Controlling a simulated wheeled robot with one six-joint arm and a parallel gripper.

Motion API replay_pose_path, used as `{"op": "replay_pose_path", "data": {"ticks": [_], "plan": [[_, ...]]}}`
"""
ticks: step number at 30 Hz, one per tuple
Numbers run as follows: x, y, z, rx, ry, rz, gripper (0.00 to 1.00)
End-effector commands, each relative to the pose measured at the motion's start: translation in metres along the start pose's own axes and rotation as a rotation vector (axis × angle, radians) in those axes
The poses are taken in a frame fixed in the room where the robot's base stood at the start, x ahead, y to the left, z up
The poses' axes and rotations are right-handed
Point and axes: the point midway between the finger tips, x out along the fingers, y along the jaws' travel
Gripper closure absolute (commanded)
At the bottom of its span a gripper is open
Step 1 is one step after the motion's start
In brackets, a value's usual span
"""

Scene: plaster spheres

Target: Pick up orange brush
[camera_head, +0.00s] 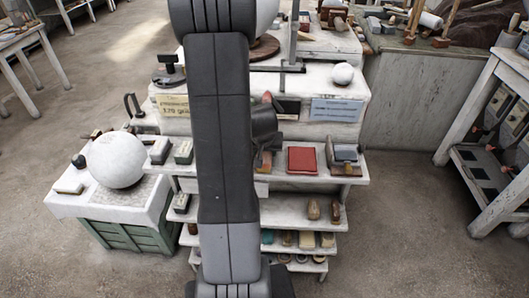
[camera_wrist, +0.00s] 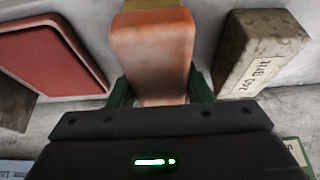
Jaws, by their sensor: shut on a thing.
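The orange brush (camera_wrist: 153,50) lies in the middle of the wrist view, an orange block with a tan part at its far end. My gripper (camera_wrist: 160,90) is shut on it, with a green finger against each side. In the head view the brush (camera_head: 264,160) shows on the white shelf, left of a red box. My gripper (camera_head: 265,138) is just above it, partly hidden behind my arm. The brush's near end is hidden by the gripper body in the wrist view. I cannot tell whether the brush touches the shelf.
The red box (camera_head: 302,160) lies to the right, and also shows in the wrist view (camera_wrist: 55,58). A pale labelled block (camera_wrist: 258,50) is on the brush's other side. A white sphere (camera_head: 117,160) stands on the left. Lower shelves (camera_head: 285,224) hold small items. Floor is open at right.

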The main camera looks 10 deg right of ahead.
Motion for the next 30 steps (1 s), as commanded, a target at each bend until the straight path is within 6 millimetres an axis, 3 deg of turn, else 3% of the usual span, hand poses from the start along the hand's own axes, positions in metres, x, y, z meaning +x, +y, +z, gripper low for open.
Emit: {"op": "replay_pose_path", "data": {"ticks": [9, 20, 30], "plan": [[-0.009, 0.000, 0.000, 0.000, 0.003, 0.000, 0.80], [-0.070, 0.000, -0.028, 0.001, 0.008, -0.001, 0.80], [-0.095, 0.000, 0.046, -0.001, 0.004, -0.001, 0.80]]}}
